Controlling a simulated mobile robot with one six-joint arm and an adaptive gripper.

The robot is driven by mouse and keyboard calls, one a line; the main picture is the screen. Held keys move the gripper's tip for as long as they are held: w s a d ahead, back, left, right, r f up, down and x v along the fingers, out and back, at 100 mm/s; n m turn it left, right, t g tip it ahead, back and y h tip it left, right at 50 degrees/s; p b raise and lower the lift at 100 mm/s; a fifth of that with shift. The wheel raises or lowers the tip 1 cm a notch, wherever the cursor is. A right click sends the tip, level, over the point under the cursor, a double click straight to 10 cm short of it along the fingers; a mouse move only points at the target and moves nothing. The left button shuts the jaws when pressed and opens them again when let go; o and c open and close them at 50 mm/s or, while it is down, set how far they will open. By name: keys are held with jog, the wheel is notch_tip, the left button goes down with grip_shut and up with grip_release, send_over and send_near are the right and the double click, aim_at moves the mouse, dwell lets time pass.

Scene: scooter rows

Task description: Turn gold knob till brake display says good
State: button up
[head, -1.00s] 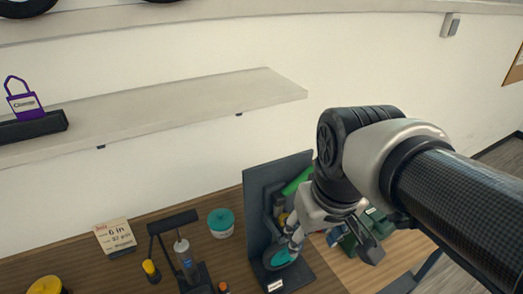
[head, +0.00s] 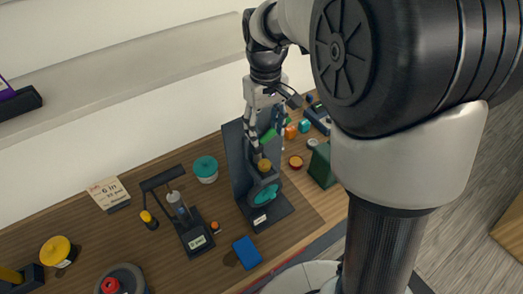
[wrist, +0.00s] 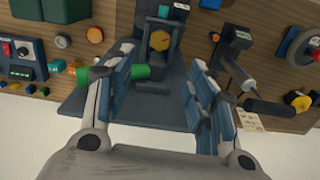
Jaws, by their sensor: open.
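The gold knob (head: 264,165) sits on a dark upright stand (head: 234,160) on the wooden bench, above a teal disc (head: 263,195). In the wrist view the knob (wrist: 159,40) shows as a gold hexagon, beyond and between the fingertips. My gripper (head: 264,138) is open and empty above the knob, pointing down at the stand. In the wrist view my gripper (wrist: 162,78) has its blue-padded fingers wide apart. A green bar (wrist: 140,72) passes behind the left finger; I cannot tell whether they touch. No readable brake display shows.
A pump-like tool (head: 178,205) on a dark stand is left of the knob stand. A teal jar (head: 205,169), blue block (head: 246,252), yellow jar (head: 58,251) and green box (head: 322,165) stand around. A shelf (head: 130,45) overhangs the back.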

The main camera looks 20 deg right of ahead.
aim_at(264, 163)
notch_tip(264, 163, down, 14)
jog(key=shift+r+b, duration=0.25)
jog(key=shift+b, duration=0.5)
jog(key=c, duration=1.1)
jog(key=shift+o, duration=0.2)
jog(key=shift+m, duration=1.2)
jog(key=o, duration=1.1)
jog(key=shift+c, duration=0.2)
jog(key=shift+r, duration=0.1)
notch_tip(264, 163, up, 12)
